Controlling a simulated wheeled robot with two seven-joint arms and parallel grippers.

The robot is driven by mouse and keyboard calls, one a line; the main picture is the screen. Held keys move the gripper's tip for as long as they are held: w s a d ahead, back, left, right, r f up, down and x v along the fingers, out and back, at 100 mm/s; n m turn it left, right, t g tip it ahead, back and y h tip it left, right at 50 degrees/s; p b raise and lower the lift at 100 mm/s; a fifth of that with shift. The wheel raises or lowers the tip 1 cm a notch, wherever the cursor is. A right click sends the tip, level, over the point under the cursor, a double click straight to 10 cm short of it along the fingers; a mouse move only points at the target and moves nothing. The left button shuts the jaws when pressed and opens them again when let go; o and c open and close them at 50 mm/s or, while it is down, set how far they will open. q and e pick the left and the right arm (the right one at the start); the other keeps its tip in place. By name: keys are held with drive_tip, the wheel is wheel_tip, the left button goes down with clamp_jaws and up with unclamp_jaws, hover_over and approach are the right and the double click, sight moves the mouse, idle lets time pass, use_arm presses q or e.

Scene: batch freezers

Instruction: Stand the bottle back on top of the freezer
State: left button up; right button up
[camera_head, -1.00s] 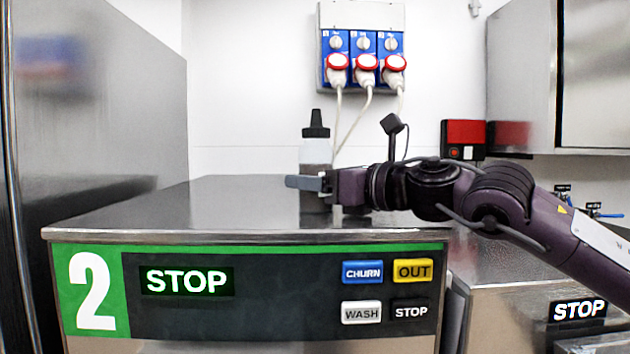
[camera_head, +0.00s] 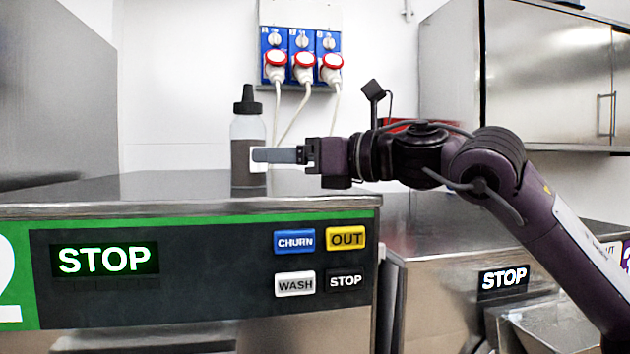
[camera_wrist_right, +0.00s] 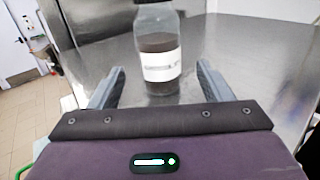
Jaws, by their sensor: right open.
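The bottle (camera_head: 247,128) has a black nozzle cap, clear walls, dark contents and a white label. It stands upright on top of freezer 2 (camera_head: 150,185), toward the back right of that top. My right gripper (camera_head: 262,156) is level with the bottle's lower half. In the right wrist view the bottle (camera_wrist_right: 160,55) stands between and just beyond the two grey fingers (camera_wrist_right: 160,80), with a gap on each side. The right gripper is open. In the head view a finger covers part of the label. My left gripper is not in view.
A control panel (camera_head: 200,265) faces front below the freezer top. A second freezer (camera_head: 440,240) stands to the right under my right arm. Red plugs with cables (camera_head: 303,60) hang on the back wall. The freezer top left of the bottle is clear.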

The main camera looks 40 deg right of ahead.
drive_tip(key=b+v, duration=0.1)
drive_tip(key=v, duration=0.3)
drive_tip(key=shift+s+f+b, duration=0.1)
drive_tip(key=shift+b, duration=0.3)
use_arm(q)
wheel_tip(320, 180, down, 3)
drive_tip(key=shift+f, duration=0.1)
use_arm(e)
drive_tip(key=shift+s+d, duration=0.15)
drive_tip(key=shift+s, duration=0.15)
